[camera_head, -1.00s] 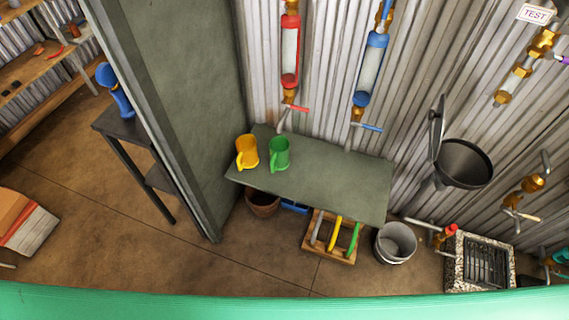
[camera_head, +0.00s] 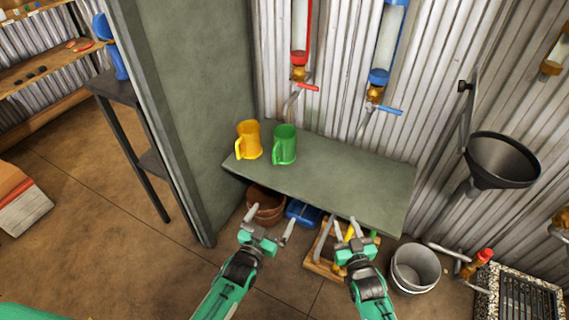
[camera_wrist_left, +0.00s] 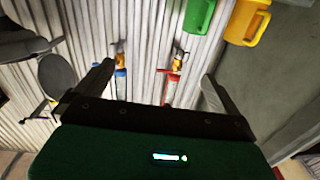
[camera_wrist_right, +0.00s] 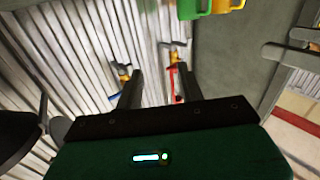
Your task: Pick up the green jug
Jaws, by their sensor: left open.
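The green jug (camera_head: 285,145) stands upright on the grey-green shelf (camera_head: 335,188) against the corrugated wall, its handle toward the left. The yellow jug (camera_head: 249,140) stands just left of it. My left gripper (camera_head: 267,229) is open and empty, in front of the shelf and below the jugs in the picture. My right gripper (camera_head: 345,230) is open and empty at the shelf's front edge, to the right. The green jug also shows at the top of the left wrist view (camera_wrist_left: 200,16) and the right wrist view (camera_wrist_right: 193,8).
A wooden crate (camera_head: 318,267) with coloured tools, a brown pot (camera_head: 266,205) and a blue item (camera_head: 303,213) sit under the shelf. A grey bucket (camera_head: 415,268) stands to the right. A green-grey partition (camera_head: 190,110) borders the shelf's left. The shelf's right half is clear.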

